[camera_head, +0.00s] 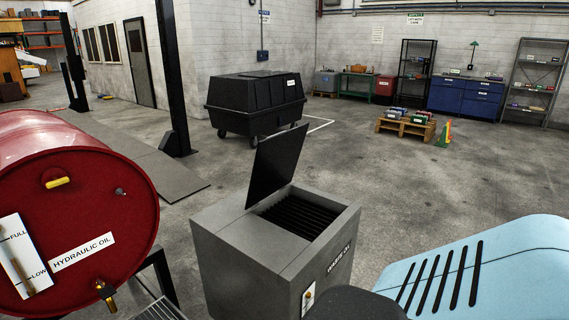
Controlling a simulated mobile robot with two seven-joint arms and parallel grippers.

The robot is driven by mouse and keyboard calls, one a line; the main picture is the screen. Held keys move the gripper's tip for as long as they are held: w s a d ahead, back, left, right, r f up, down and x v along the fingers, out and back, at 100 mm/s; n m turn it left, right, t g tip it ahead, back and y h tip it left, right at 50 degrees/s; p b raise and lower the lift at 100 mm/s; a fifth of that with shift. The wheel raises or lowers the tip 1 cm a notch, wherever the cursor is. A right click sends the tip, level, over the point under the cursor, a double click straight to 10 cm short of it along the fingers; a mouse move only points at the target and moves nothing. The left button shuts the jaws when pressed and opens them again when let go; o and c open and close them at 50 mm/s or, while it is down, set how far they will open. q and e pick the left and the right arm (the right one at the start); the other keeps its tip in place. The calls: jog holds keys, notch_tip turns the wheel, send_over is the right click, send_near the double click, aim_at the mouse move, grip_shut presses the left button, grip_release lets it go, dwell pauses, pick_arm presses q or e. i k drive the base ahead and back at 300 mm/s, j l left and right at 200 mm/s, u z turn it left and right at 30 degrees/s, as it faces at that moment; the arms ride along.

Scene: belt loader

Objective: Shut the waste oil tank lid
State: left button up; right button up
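The waste oil tank (241,256) is a grey box in the lower middle of the head view. Its dark lid (276,166) stands up, tilted steeply, hinged on the left part of the tank's top. The opening beside it shows a dark slatted grate (300,213). The label on the tank's right face is partly readable. Neither of my grippers is in the head view. A dark rounded shape at the bottom edge hides part of the tank's front.
A red hydraulic oil drum (100,200) lies on its side at the left, close to the tank. A light blue slotted body (480,265) fills the lower right. A black wheeled bin (256,100) and a wooden pallet (405,127) stand behind. The floor between is clear.

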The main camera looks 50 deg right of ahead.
aim_at(276, 155)
jog(key=z, duration=0.6)
jog(key=i+l+z, duration=0.15)
jog(key=l, duration=0.2)
jog(key=l+z, duration=0.15)
jog(key=l, duration=0.2)
jog(key=i+l+z, duration=0.2)
jog(key=l+z, duration=0.2)
jog(key=i+l+z, duration=0.25)
jog(key=l+z, duration=0.2)
jog(key=i+l+z, duration=0.6)
jog(key=z, duration=0.25)
jog(key=i+z, duration=0.4)
jog(key=i, duration=1)
jog(key=i+u, duration=0.3)
jog(key=i, duration=0.35)
jog(key=i+l+u, duration=0.25)
jog(key=i, duration=0.35)
jog(key=i+j+u, duration=0.1)
jog(key=i+u, duration=0.15)
jog(key=u, duration=0.15)
jog(key=i+u, duration=0.6)
jog(key=u, duration=0.25)
jog(key=i+u, duration=0.25)
jog(key=u, duration=0.15)
jog(key=i+u, duration=0.25)
jog(key=u, duration=0.2)
jog(key=i+u, duration=0.25)
jog(key=u, duration=0.15)
jog(key=l, duration=0.05)
